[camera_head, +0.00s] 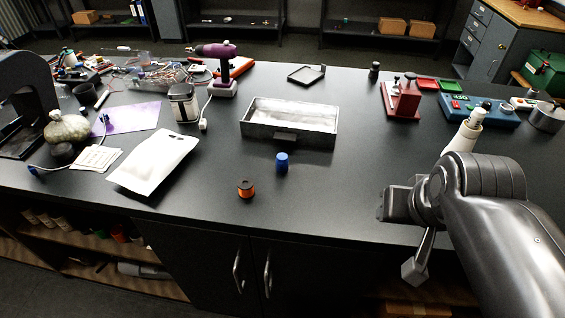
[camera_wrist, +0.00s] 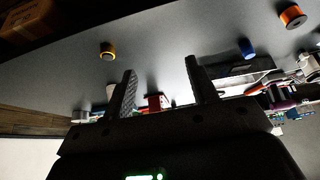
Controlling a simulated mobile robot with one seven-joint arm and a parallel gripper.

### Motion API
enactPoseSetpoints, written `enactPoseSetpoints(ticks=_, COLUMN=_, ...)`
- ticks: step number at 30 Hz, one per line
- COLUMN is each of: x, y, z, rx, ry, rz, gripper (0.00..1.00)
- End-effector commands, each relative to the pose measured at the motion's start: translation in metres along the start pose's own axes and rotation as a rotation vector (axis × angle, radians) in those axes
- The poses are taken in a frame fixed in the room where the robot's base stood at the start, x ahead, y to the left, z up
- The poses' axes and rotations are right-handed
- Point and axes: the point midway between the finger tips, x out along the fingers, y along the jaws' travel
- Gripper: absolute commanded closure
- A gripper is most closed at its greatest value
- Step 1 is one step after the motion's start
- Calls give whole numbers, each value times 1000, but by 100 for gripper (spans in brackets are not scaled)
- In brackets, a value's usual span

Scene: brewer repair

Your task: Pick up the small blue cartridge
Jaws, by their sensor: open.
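The small blue cartridge (camera_head: 282,161) stands upright on the dark bench top, just in front of the grey metal tray (camera_head: 257,131). It also shows in the wrist view (camera_wrist: 247,48), at the upper right, outside the fingers. My gripper (camera_head: 398,238) is at the bench's front edge, well to the right of the cartridge and nearer the camera. In the wrist view its two fingers (camera_wrist: 160,66) are spread with nothing between them. My gripper is not touching the cartridge.
A copper-orange spool (camera_head: 246,188) stands in front of the cartridge, to its left. A white pouch (camera_head: 153,163) lies further left. A red press-like device (camera_head: 402,100) and a blue panel box (camera_head: 483,112) stand at the back right. The bench between cartridge and gripper is clear.

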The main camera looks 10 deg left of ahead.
Motion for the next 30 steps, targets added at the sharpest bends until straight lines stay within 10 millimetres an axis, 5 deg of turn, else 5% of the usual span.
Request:
enactPoseSetpoints(ticks=19, x=0, y=-2, z=-5, rx=-4, ry=-6, rz=-4, gripper=42)
enactPoseSetpoints(ticks=30, x=22, y=-47, z=-85, rx=-52, ry=-118, rz=-51, gripper=42)
